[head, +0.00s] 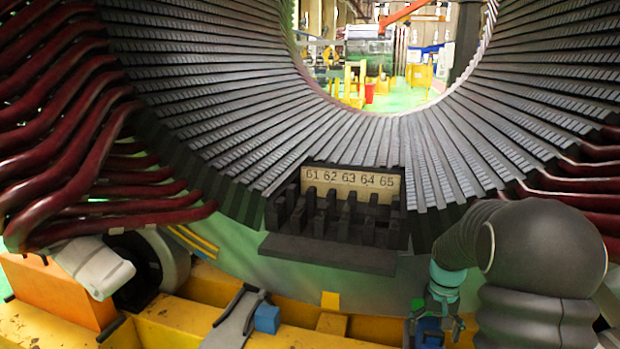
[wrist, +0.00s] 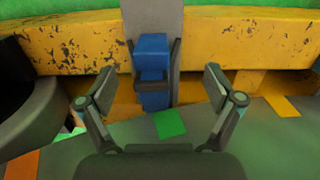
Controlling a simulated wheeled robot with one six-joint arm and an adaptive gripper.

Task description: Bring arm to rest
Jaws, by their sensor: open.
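My arm, in a dark ribbed cover, comes in at the right of the head view and bends down to its teal wrist. My gripper (head: 434,322) is low at the right there, partly lost among dark parts. In the wrist view my gripper (wrist: 158,78) has its two fingers spread wide with nothing between them. Beyond the fingertips a blue block (wrist: 152,66) sits on a grey upright plate (wrist: 154,18), with dark prongs around it. The fingers appear apart from it.
The large stator (head: 230,120) fills the view, with dark red coils (head: 60,130) at its sides. A black slotted rack (head: 330,252) numbered 61 to 65 stands at its bottom. The yellow beam (wrist: 75,45) runs across in front of my gripper. A grey bracket (head: 232,318) with a blue block stands further left.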

